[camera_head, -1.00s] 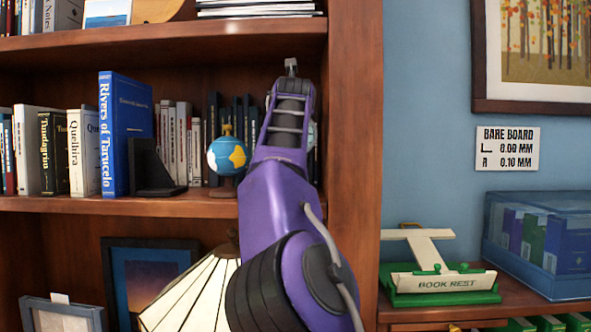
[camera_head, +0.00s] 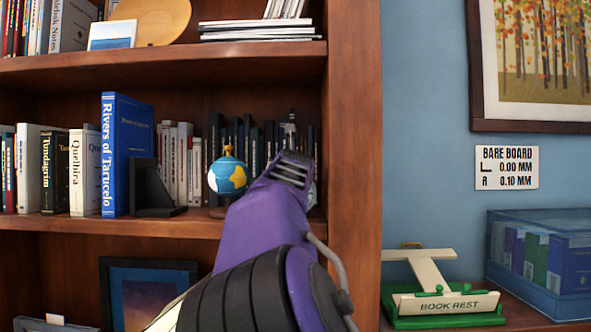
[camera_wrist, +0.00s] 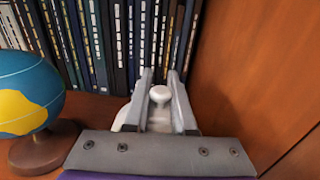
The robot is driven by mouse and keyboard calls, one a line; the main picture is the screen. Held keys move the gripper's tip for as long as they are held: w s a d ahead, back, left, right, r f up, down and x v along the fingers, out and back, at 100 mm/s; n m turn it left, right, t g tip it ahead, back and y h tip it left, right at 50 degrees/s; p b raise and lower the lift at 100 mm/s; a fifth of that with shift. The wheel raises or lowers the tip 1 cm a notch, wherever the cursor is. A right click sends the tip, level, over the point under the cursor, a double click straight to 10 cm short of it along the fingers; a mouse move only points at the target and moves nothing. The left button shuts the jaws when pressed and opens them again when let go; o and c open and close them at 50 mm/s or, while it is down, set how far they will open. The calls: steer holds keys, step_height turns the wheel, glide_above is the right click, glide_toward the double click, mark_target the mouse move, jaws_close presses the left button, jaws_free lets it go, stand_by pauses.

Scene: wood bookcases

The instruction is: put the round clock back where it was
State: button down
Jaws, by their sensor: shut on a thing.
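My gripper (camera_wrist: 162,78) is shut on the round clock, seen from above in the wrist view as a white knob (camera_wrist: 159,94) between the two grey fingers and a white body partly under them. In the head view only a pale sliver of the clock (camera_head: 312,196) shows right of my purple arm. The clock is just above or on the middle shelf (camera_head: 110,226), near the right side panel. I cannot tell whether its base touches the board. Its face is hidden.
A small globe (camera_head: 228,176) on a wooden base stands close to the left; it also shows in the wrist view (camera_wrist: 28,95). A row of dark books (camera_wrist: 120,45) stands behind. The bookcase side panel (camera_wrist: 255,70) is close on the right.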

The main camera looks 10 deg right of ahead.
steer(key=c, duration=0.8)
jaws_free()
steer(key=shift+f, duration=0.1)
steer(key=shift+o, duration=0.2)
steer(key=shift+r, duration=0.2)
steer(key=s+a+b, duration=0.2)
steer(key=s, duration=0.9)
steer(key=shift+s, duration=0.4)
steer(key=shift+a, duration=0.1)
